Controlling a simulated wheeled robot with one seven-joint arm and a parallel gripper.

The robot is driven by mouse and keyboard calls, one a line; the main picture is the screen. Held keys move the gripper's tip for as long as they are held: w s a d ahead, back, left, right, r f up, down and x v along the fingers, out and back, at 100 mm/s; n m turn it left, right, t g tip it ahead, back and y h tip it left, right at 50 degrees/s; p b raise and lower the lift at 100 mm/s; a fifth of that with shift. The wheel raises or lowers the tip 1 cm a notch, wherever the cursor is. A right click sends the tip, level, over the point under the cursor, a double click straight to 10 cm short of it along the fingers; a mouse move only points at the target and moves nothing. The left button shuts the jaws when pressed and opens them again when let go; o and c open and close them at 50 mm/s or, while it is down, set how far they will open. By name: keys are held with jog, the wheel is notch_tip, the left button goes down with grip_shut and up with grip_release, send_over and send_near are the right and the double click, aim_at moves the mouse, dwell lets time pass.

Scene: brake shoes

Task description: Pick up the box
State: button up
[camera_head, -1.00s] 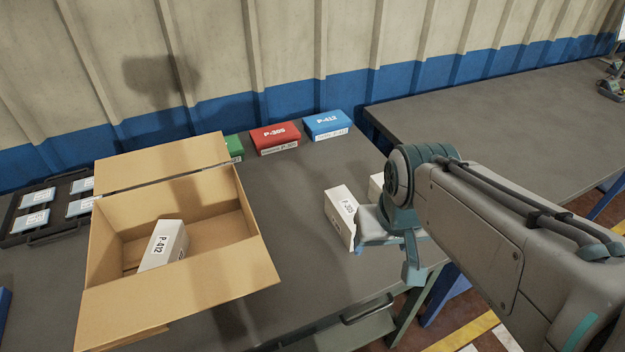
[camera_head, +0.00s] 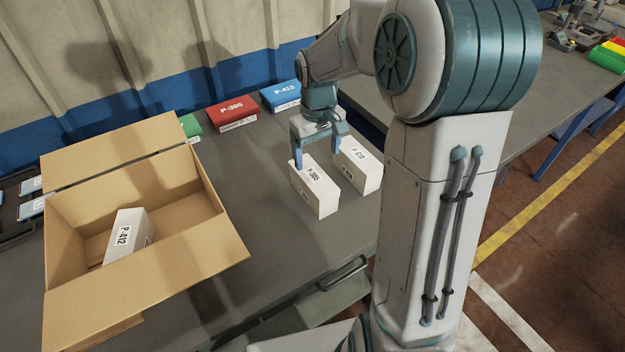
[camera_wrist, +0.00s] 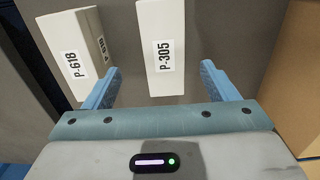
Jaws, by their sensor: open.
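A white box labelled P-305 (camera_head: 314,188) stands on the table, and it also shows in the wrist view (camera_wrist: 161,50) ahead of and between the fingers. A second white box labelled P-618 (camera_head: 357,164) stands just right of it, and in the wrist view (camera_wrist: 77,55) it lies to the left. My gripper (camera_head: 319,149) is open and empty, just above the far end of the P-305 box, with its fingers pointing down. In the wrist view my gripper's fingertips (camera_wrist: 158,80) straddle the line of the P-305 box. Contact cannot be told.
An open cardboard box (camera_head: 215,258) holds a white P-412 box (camera_head: 128,236) at left. Red (camera_head: 232,113), blue (camera_head: 282,97) and green (camera_head: 190,126) boxes stand along the wall. The grey table (camera_head: 262,205) is bare between the carton and the white boxes.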

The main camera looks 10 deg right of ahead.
aim_at(317, 176)
notch_tip(317, 176, down, 8)
jog(key=shift+f, duration=0.1)
jog(key=shift+w+a+f+p, duration=0.1)
jog(key=shift+a+f, duration=0.05)
jog(key=shift+f, duration=0.75)
jog(key=shift+w+a+f+p, duration=0.1)
jog(key=shift+w+f, duration=0.05)
jog(key=shift+f, duration=0.75)
jog(key=shift+w+a+f+p, duration=0.1)
jog(key=shift+a+f, duration=0.05)
jog(key=shift+f, duration=0.75)
jog(key=c, duration=1.2)
jog(key=shift+c, duration=0.7)
jog(key=shift+r, duration=0.15)
